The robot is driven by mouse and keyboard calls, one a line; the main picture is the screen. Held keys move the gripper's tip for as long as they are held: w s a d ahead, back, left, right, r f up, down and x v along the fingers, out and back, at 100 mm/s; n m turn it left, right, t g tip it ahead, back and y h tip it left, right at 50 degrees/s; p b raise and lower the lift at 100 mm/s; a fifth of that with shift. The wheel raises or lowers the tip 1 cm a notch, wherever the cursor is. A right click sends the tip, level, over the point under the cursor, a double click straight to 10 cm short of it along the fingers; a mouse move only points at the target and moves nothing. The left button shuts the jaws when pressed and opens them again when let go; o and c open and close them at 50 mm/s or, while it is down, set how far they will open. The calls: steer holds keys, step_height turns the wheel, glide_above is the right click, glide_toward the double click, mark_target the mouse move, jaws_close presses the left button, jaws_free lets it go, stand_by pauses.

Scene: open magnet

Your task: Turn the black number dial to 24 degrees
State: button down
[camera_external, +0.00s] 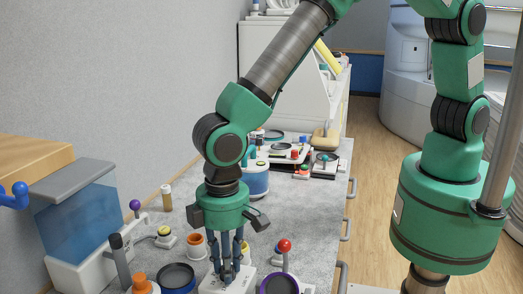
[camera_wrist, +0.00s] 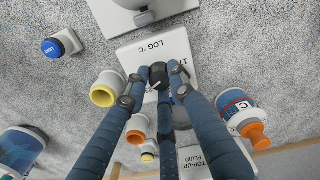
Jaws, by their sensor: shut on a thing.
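The black number dial (camera_wrist: 158,74) is a small dark knob on a white box (camera_wrist: 135,57) marked "LOG °C" in the wrist view. My gripper (camera_wrist: 157,84) has its blue-grey fingers closed around the dial. The fingers and the steep angle hide most of the scale, so I cannot read the dial's setting. In the external view my gripper (camera_external: 228,272) points straight down onto the white box (camera_external: 243,284) at the bottom edge; the dial is hidden among the fingers there.
A red-topped lever (camera_external: 285,246) and a purple ring (camera_external: 280,284) stand close right of the box. An orange cup (camera_external: 197,246) and a black round dish (camera_external: 176,276) stand to the left. In the wrist view, a yellow-rimmed cup (camera_wrist: 106,90) and an orange-capped bottle (camera_wrist: 244,112) flank the fingers.

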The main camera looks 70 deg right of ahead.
steer(key=shift+m, duration=0.8)
steer(key=c, duration=1.5)
jaws_free()
steer(key=shift+r, duration=0.2)
step_height(320, 180, up, 12)
steer(key=shift+f, duration=0.15)
